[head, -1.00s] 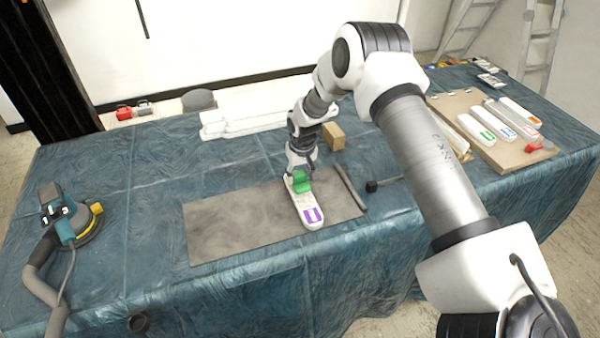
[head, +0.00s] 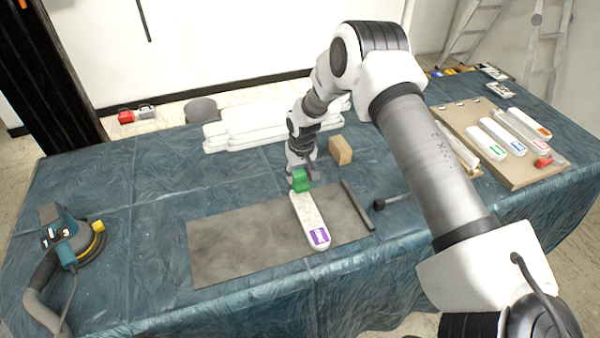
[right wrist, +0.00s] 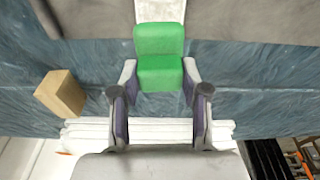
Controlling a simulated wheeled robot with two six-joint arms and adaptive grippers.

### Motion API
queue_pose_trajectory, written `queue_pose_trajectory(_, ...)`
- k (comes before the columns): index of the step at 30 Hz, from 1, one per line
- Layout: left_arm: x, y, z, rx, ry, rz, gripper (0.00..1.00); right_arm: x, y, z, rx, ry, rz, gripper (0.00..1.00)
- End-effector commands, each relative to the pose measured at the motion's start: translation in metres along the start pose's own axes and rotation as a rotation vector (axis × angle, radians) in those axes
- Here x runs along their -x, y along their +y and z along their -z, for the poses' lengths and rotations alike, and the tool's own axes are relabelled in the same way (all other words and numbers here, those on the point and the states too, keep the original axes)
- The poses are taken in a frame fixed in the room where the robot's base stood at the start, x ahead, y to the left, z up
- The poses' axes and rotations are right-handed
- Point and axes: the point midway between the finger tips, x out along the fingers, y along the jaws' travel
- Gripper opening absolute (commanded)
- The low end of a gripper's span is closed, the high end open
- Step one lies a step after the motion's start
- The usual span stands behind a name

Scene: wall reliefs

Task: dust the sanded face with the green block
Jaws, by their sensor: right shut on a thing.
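The green block (head: 301,180) is held in my right gripper (head: 302,174), at the far end of the white relief piece with the purple label (head: 311,222). In the right wrist view the green block (right wrist: 160,58) sits between the two fingers of my right gripper (right wrist: 160,85), and a strip of the white piece (right wrist: 160,10) shows beyond it. The piece lies on the grey mat (head: 240,245). Whether the block touches its face is hard to tell. My left gripper is not in view.
A tan wooden block (head: 340,150) stands right of my right gripper. A dark bar (head: 357,205) lies along the mat's right edge. A sander (head: 75,240) rests at left. Stacked white lengths (head: 260,125) lie behind. A board (head: 510,178) with labelled white pieces is at right.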

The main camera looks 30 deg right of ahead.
Motion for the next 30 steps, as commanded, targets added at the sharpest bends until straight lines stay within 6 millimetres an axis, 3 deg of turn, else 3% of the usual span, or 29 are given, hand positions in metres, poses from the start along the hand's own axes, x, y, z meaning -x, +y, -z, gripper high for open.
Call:
queue_pose_trajectory(15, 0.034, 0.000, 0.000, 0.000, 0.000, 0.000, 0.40, 0.045, -0.008, 0.006, 0.007, 0.000, 0.001, 0.17)
queue_pose_trajectory(30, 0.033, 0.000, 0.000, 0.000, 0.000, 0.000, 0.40, 0.046, -0.009, 0.006, 0.007, 0.000, 0.001, 0.17)
